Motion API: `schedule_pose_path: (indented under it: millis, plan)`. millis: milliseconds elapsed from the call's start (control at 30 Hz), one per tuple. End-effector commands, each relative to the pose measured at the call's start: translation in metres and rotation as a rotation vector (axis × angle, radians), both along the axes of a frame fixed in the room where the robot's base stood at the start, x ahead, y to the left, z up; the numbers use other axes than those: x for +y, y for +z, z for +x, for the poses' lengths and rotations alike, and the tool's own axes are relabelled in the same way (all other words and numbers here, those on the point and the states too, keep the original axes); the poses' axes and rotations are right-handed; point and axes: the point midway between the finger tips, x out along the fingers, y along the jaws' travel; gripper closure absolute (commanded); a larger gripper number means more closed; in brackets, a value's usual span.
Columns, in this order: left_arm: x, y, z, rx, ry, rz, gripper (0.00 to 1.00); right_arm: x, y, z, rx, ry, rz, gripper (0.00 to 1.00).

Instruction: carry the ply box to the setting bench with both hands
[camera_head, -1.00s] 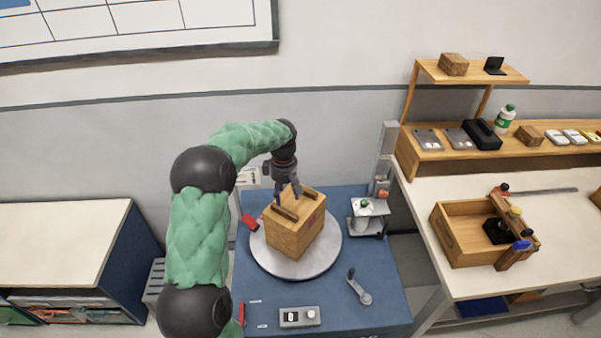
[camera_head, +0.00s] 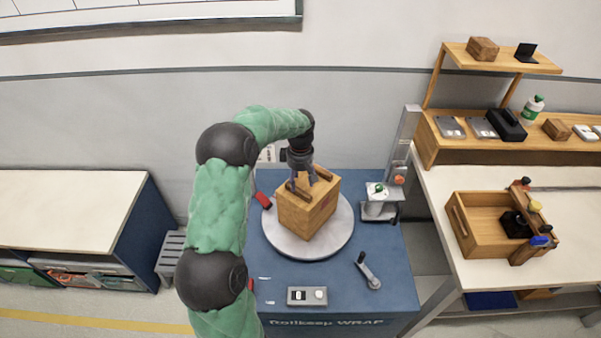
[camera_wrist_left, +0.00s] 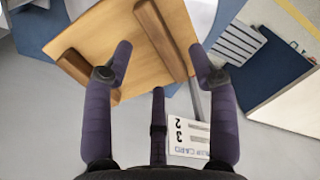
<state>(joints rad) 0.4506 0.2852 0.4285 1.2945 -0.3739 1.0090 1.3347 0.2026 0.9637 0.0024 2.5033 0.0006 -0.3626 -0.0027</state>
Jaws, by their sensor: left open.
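The ply box (camera_head: 307,214) is a light wooden box with two dark wooden bars on its top. It sits on a round grey turntable (camera_head: 285,244) on a blue machine table. My left gripper (camera_head: 303,184) is open, pointing down at the top of the box. In the left wrist view its fingers (camera_wrist_left: 161,58) are spread on either side of one bar (camera_wrist_left: 166,38) on the box top (camera_wrist_left: 110,35); contact cannot be told. My right gripper is not in view. No label shows which bench is the setting bench.
A pale-topped bench (camera_head: 70,215) with a clear top stands at the left. A pale bench (camera_head: 480,275) at the right carries an open wooden tray (camera_head: 461,240) with tools. A crank (camera_head: 369,272) and a switch box (camera_head: 307,296) are on the blue table (camera_head: 395,280).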

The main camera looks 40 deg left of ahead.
Motion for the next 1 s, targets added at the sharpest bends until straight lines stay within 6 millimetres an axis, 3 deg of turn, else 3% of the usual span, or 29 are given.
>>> schedule_pose_path:
  millis: [100,300,767,1000]
  plan:
    - [-0.001,-0.022,0.000,0.002,0.000,-0.001,0.42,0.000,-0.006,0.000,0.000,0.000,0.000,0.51]
    - [0.000,-0.044,0.000,0.000,0.000,-0.001,0.42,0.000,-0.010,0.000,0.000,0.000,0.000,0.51]
    - [0.000,-0.052,0.000,-0.001,0.000,-0.001,0.42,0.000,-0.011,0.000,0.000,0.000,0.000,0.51]
    - [0.000,-0.052,0.000,-0.001,0.000,-0.001,1.00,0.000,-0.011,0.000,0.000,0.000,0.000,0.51]
